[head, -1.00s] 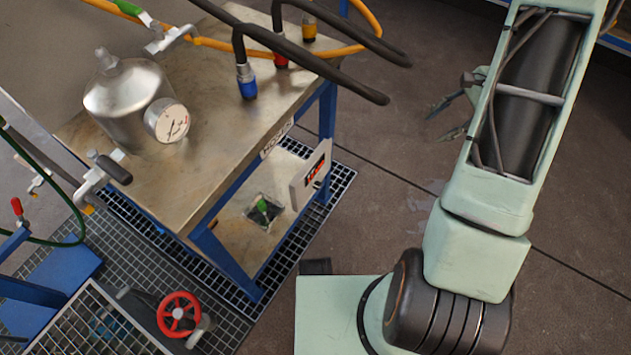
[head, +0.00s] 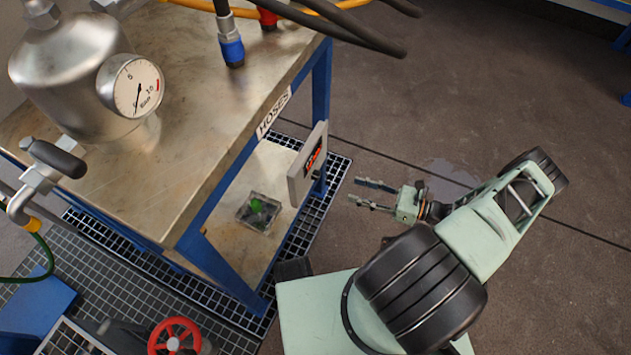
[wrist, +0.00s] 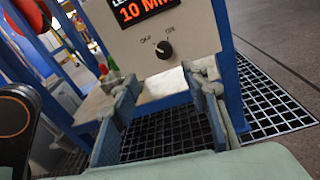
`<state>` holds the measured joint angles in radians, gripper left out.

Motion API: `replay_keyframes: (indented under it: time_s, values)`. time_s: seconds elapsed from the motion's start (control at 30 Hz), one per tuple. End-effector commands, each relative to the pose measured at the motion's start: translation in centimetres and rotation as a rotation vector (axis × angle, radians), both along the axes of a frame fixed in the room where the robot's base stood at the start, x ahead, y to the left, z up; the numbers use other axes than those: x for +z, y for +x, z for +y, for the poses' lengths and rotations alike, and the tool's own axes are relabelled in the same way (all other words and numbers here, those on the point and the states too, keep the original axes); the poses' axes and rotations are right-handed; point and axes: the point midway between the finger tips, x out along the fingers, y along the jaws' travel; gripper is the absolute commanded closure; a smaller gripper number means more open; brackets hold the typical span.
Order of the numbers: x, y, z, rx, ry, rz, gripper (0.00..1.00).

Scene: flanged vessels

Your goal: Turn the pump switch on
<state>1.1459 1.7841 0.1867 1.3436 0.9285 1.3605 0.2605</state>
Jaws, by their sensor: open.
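The pump switch is a black round knob (wrist: 164,50) on the front of a pale grey control box (wrist: 190,28). Small labels sit on either side above it, and a red-lit display is higher up. The knob's exact setting is too small to tell.
The steel-topped table (head: 190,110) has a blue frame and a lower shelf with a small dark tray (head: 247,222). A metal vessel with a gauge (head: 131,86) and dark hoses are on top. Floor grating (head: 315,215) lies beneath; open floor is to the right.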

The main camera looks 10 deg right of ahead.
Motion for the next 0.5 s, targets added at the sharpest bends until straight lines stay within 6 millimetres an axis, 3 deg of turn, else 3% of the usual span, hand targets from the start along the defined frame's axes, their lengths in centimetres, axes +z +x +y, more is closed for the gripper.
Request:
replay_keyframes:
  time_s: [0.03,0.27,0.5]
  values:
    - [-0.7,0.1,0.1,-0.031,0.032,-0.005,0.58]
    - [-0.9,0.7,0.8,-0.072,0.079,-0.014,0.58]
    - [-0.9,3.0,4.2,-0.067,0.079,-0.015,0.58]
